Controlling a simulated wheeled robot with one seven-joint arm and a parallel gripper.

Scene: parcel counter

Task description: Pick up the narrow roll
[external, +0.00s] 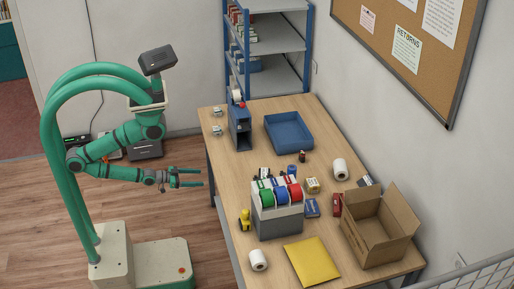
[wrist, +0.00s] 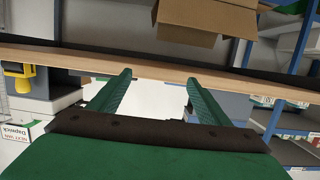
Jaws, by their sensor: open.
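Several rolls are in the external view, and I cannot tell for sure which is the narrow roll. One white roll (external: 340,169) stands at the right of the wooden table, and another white roll (external: 258,260) is near its front left edge. Green (external: 265,197), blue (external: 280,195) and red (external: 295,192) rolls sit side by side in a grey dispenser (external: 278,224). My gripper (external: 202,178) is open and empty, left of the table's edge and apart from the rolls. In the wrist view its two green fingers (wrist: 158,78) are spread, with no roll between them.
An open cardboard box (external: 380,228), a yellow envelope (external: 312,262), a yellow tool (external: 245,220) and a blue tray (external: 289,132) are on the table (external: 225,185). A blue device (external: 239,128) stands at the back left. A strip of table left of the dispenser is bare.

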